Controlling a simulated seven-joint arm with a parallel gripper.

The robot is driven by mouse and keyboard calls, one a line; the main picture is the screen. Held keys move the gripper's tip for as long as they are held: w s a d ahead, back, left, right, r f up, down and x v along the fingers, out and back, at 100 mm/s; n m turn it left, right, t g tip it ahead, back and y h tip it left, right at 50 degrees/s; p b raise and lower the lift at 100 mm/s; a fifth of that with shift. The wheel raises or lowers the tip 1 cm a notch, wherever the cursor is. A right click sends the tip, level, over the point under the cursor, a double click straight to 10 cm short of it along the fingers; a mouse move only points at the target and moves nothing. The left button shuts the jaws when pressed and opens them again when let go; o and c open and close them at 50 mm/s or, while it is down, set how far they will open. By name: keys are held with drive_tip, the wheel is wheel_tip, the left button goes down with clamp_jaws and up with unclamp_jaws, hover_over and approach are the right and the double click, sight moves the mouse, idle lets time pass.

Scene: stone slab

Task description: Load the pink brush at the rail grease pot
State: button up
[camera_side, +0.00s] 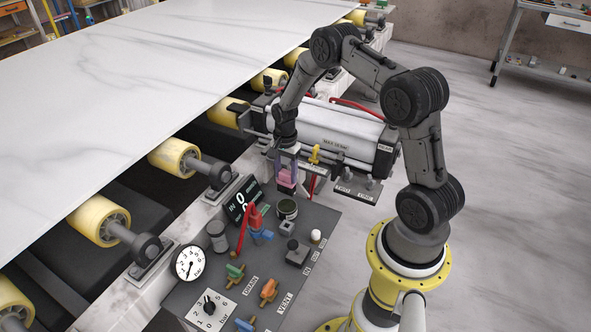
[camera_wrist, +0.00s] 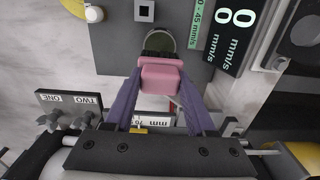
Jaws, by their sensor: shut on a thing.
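My gripper (camera_side: 286,166) has purple fingers and is shut on the pink brush (camera_side: 287,179), in front of the white cylinder. In the wrist view the pink brush (camera_wrist: 161,80) sits between the fingers, its dark bristles pointing toward the pot. An open round pot with a dark green inside, seemingly the grease pot (camera_side: 287,209), stands on the dark panel. In the side view the brush is above and just behind this pot, apparently clear of it. In the wrist view the bristles overlap the near rim of the pot (camera_wrist: 160,36). The bristle tips are hard to make out.
The dark panel (camera_side: 205,283) also carries a grey canister (camera_side: 217,236), a red-handled valve (camera_side: 251,226), a gauge (camera_side: 189,262) and several coloured taps. A digital display (camera_side: 241,199) stands left of the pot. The white cylinder (camera_side: 325,133) and the slab (camera_side: 130,75) lie behind.

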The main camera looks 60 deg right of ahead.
sight(286, 189)
drive_tip(key=shift+a+f, duration=0.1)
drive_tip(key=shift+f, duration=2.95)
drive_tip(key=shift+f, duration=0.55)
drive_tip(key=shift+r, duration=0.1)
drive_tip(key=shift+r, duration=3.45)
drive_tip(key=a+r+n, duration=0.5)
drive_tip(key=a+n, duration=0.4)
drive_tip(key=a, duration=0.1)
drive_tip(key=a+r+n, duration=0.6)
drive_tip(key=a+n, duration=0.3)
drive_tip(key=a, duration=0.1)
drive_tip(key=shift+s, duration=0.45)
